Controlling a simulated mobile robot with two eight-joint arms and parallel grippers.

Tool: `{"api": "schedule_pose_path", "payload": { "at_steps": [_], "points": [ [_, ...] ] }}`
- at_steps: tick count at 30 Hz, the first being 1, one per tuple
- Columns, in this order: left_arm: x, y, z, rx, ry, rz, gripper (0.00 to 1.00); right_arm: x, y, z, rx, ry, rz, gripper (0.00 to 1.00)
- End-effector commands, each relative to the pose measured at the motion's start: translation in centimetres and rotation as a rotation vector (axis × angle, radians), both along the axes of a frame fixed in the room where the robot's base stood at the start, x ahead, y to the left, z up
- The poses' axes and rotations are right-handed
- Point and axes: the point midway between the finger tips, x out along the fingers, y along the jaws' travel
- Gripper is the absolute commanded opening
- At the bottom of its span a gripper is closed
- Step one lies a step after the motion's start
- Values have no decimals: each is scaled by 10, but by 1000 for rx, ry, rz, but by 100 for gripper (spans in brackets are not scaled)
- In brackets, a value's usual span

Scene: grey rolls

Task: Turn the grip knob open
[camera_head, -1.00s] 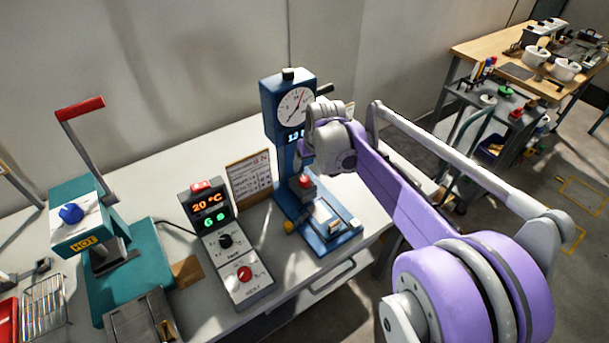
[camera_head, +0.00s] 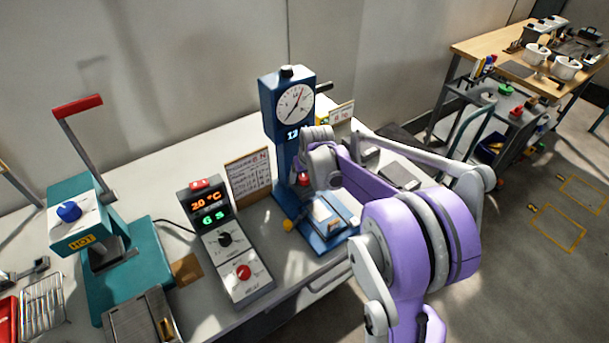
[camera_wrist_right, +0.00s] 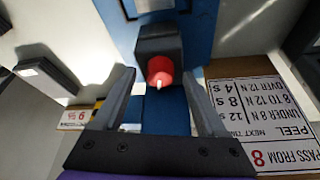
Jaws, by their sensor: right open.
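The grip knob (camera_wrist_right: 160,72) is red with a pale pointer mark and sits on a dark block of the blue test stand (camera_head: 281,97). In the head view the red knob (camera_head: 303,180) shows partly, just left of my right wrist. My right gripper (camera_wrist_right: 158,76) is open and empty. In the wrist view its two dark fingers lie on either side of the knob, with a gap on each side. I cannot tell how deep the tips are relative to the knob. The head view does not show the fingers clearly. My left gripper is not in view.
A control box (camera_head: 224,242) with lit displays and another red knob stands left of the stand. A sign card (camera_head: 248,178) stands between them. A teal press (camera_head: 84,225) with a red-handled lever is farther left. The table's front edge (camera_head: 300,287) is close to the stand.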

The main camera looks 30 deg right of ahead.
Motion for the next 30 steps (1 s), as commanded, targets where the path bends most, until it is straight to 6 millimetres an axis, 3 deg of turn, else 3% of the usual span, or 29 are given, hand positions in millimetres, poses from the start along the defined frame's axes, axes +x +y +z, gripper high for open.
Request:
{"api": "schedule_pose_path", "payload": {
  "at_steps": [1,12,13,23,30],
  "points": [
    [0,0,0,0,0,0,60,0,0,0,0,0,0,69],
    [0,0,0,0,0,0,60,0,0,0,0,0,0,2],
    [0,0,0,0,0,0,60,0,0,0,0,0,0,0],
    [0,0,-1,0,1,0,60,0,-1,0,-1,0,31,0],
    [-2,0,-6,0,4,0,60,0,-2,0,0,0,159,0]
  ]
}}
